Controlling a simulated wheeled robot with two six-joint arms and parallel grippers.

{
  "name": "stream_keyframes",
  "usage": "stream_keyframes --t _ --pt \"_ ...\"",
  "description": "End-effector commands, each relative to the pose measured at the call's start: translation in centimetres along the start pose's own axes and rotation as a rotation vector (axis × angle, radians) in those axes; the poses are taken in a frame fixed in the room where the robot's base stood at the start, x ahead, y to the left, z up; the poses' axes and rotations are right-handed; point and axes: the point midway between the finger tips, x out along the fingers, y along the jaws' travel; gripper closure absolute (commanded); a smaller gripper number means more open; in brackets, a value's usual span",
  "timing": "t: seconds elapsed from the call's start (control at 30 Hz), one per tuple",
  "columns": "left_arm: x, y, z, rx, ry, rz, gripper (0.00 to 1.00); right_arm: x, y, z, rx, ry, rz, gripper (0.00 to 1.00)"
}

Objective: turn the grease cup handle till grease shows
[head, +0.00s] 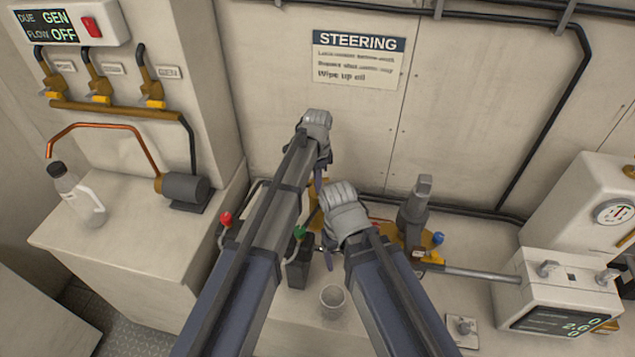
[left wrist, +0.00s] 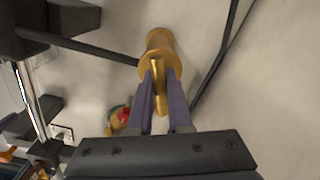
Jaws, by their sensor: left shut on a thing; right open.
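The brass grease cup (left wrist: 160,42) shows in the left wrist view as a round body with a flange and a flat handle (left wrist: 158,78) facing the camera. My left gripper (left wrist: 160,92) has its two purple fingers on either side of this handle, shut on it. In the head view my left gripper (head: 319,181) reaches down by the back wall, and a bit of brass (head: 314,202) shows below it; the handle is hidden there. My right gripper (head: 326,256) is open, lower and nearer, its fingers partly hidden by its own body. I see no grease.
A grey cup (head: 333,302) stands near my right arm. Red (head: 226,218), green (head: 300,233) and blue (head: 438,238) knobs stand around the steering gear (head: 415,205). A bottle (head: 78,195) stands on the left cabinet. A readout box (head: 555,300) is at right.

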Motion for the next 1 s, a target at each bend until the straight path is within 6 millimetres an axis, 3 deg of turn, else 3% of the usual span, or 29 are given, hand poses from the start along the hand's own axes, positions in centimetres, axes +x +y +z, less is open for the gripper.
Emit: stream_keyframes --t 0.4,0.7,0.73,0.93,1.0 --pt "0.00 0.02 0.05 -0.186 -0.001 0.000 1.00 0.00 0.00 0.00 0.000 0.000 0.000 0.25" --pt "0.00 0.02 0.06 -0.197 -0.001 0.000 1.00 0.00 0.00 0.00 0.000 0.000 0.000 0.25" --pt "0.00 0.02 0.06 -0.197 -0.001 0.000 0.80 0.00 0.00 0.00 0.000 0.000 0.000 0.25" --pt "0.00 0.01 0.05 -0.197 -0.001 0.000 0.58 0.00 0.00 0.00 0.000 0.000 0.000 0.25" --pt "0.00 0.02 0.04 -0.197 -0.001 0.000 0.55 0.00 0.00 0.00 0.000 0.000 0.000 0.25"
